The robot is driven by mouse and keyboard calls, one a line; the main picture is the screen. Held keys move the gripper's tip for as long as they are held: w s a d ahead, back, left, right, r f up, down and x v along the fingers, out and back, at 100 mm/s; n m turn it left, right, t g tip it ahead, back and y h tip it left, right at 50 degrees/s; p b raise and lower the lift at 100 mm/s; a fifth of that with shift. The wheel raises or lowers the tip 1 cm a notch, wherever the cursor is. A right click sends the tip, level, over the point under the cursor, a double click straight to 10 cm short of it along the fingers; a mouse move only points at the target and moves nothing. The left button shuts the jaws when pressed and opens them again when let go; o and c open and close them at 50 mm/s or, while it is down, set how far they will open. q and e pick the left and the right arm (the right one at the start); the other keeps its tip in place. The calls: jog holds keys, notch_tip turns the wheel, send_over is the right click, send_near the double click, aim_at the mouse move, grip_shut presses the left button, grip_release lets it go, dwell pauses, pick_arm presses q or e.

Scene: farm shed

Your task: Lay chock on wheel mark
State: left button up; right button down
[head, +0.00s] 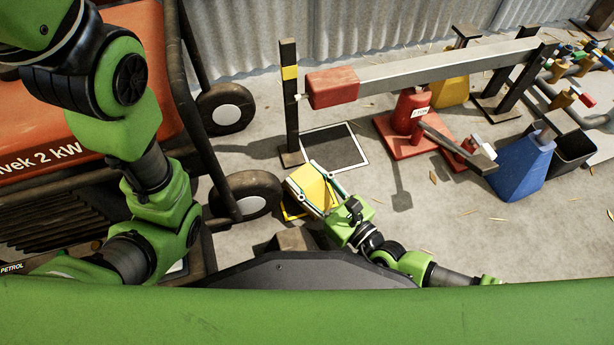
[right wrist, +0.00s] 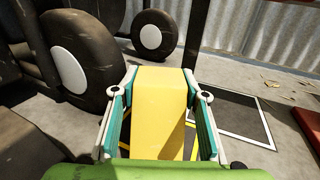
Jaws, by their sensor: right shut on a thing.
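The yellow wedge-shaped chock (head: 310,188) is between the fingers of my right gripper (head: 318,192), which is shut on it. In the right wrist view the chock (right wrist: 160,100) fills the space between the two teal-and-white fingers. It is beside the generator's near wheel (head: 250,195). A yellow-outlined mark (head: 289,214) shows on the floor at the chock's lower left, mostly hidden by it. I cannot tell whether the chock touches the floor. A dark square with a white outline (head: 337,147) lies beyond it. My left arm is at the left; its gripper is out of view.
An orange generator (head: 140,50) with a dark frame stands at the left. A black post (head: 290,110) with a yellow band stands behind the chock. A jack with a red base (head: 410,135) and a blue stand (head: 522,168) are at the right. Concrete floor right of my gripper is clear.

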jog(key=shift+f, duration=0.1)
jog(key=c, duration=1.1)
grip_release()
jog(key=shift+f, duration=0.1)
